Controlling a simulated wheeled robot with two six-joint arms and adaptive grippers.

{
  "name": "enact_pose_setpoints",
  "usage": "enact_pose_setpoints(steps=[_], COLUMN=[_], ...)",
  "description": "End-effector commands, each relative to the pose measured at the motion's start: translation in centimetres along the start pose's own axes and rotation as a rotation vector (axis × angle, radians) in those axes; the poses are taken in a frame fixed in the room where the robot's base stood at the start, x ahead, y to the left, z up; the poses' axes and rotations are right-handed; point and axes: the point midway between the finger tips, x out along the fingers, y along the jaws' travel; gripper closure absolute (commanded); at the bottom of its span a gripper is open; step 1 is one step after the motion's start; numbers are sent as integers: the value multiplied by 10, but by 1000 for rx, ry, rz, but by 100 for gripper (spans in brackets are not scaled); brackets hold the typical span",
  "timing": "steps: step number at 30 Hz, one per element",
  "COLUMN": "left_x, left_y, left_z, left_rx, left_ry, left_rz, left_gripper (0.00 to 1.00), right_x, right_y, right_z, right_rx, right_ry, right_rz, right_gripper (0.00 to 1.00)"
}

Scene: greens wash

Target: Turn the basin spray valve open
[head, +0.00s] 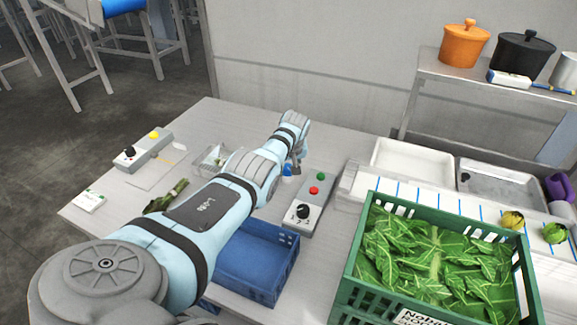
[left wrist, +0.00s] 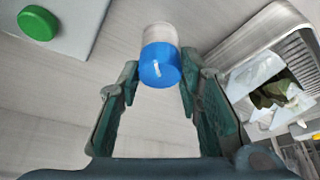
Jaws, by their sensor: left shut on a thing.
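A blue knob (left wrist: 160,68) with a short white mark sits on a pale round base. It looks like the spray valve, though no label on it is readable. My left gripper (left wrist: 160,82) is shut on it, with one finger on each side of the blue part near the fingertips. In the head view a bit of the blue knob (head: 288,170) shows below my left gripper (head: 294,166), beside the grey control box. My wrist hides much of it there. My right gripper is in neither view.
A grey control box (head: 308,211) with red and green buttons and a black dial stands close by. A blue crate (head: 262,268) and a green crate of leaves (head: 366,215) stand in front. A second box (head: 146,150) is at left. White and metal trays are at right.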

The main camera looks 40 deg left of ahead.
Motion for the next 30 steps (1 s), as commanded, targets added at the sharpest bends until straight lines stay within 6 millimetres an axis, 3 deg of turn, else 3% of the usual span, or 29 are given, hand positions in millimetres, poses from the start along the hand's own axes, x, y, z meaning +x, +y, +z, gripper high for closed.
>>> enact_pose_setpoints(steps=[1, 4, 17, 22, 30], left_x=[-1, -1, -7, -32, -105], left_y=[1, 1, 0, 0, 1], left_z=[-2, -2, -2, -1, -2], left_rx=[-2, -1, -1, 2, 0], left_ry=[6, 4, 4, 6, 4], left_rz=[4, 3, 1, 3, 4], left_gripper=[63, 47, 47, 47, 47], right_x=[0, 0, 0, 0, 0], right_y=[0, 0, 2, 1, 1], right_z=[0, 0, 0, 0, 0], right_rx=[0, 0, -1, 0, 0], right_ry=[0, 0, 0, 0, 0], right_rz=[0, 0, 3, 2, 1], right_gripper=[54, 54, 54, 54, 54])
